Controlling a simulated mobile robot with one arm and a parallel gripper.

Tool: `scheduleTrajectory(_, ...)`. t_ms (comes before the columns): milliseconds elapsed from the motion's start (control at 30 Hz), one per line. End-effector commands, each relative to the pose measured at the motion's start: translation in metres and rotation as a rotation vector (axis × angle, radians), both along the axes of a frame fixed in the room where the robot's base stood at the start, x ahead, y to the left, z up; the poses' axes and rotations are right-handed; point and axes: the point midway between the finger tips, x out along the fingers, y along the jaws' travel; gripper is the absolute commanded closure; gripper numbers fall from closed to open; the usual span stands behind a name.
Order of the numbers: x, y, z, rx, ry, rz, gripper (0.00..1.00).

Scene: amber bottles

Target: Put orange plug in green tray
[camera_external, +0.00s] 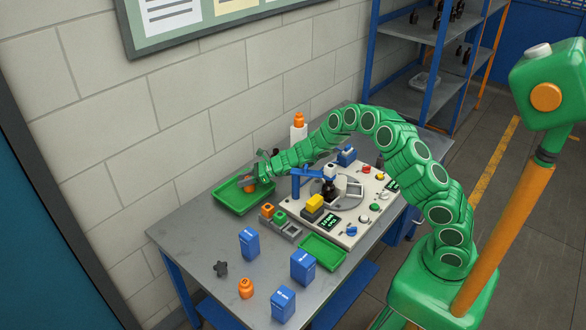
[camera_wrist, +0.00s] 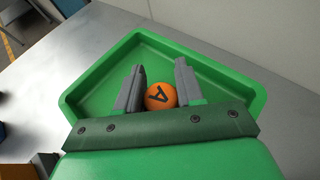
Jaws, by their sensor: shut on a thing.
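The orange plug (camera_wrist: 160,97) has a round top marked with a dark letter A. It sits between the two grey fingers of my gripper (camera_wrist: 158,88) in the wrist view. My gripper (camera_external: 250,180) is shut on it. In the external view the orange plug (camera_external: 248,186) shows inside the outline of the larger green tray (camera_external: 232,206), near its far side. The green tray (camera_wrist: 98,72) also surrounds the fingers in the wrist view. I cannot tell whether the plug touches the tray floor.
A smaller green tray (camera_external: 322,252) lies by a control panel (camera_external: 352,236). Blue boxes (camera_external: 303,266), another orange piece (camera_external: 245,288) and a dark knob (camera_external: 220,269) stand at the front. A white bottle with an orange cap (camera_external: 298,132) stands behind.

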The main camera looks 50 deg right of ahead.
Motion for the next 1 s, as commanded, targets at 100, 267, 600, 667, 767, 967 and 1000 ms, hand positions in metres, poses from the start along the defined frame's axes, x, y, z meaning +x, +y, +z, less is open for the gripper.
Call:
scheduleTrajectory(100, 0.0, 0.0, -0.001, 0.0, 0.0, 0.0, 0.55)
scheduleTrajectory(267, 0.0, 0.0, -0.001, 0.0, 0.0, 0.0, 0.38)
scheduleTrajectory(600, 0.0, 0.0, 0.002, 0.0, 0.0, 0.0, 0.38)
scheduleTrajectory(667, -0.003, -0.004, 0.003, 0.001, 0.001, 0.0, 0.38)
scheduleTrajectory(767, -0.01, -0.01, 0.007, 0.003, 0.003, -0.002, 0.38)
scheduleTrajectory(967, -0.027, -0.028, 0.018, 0.004, 0.0, -0.001, 0.38)
scheduleTrajectory(1000, -0.031, -0.032, 0.021, 0.003, -0.002, -0.001, 0.38)
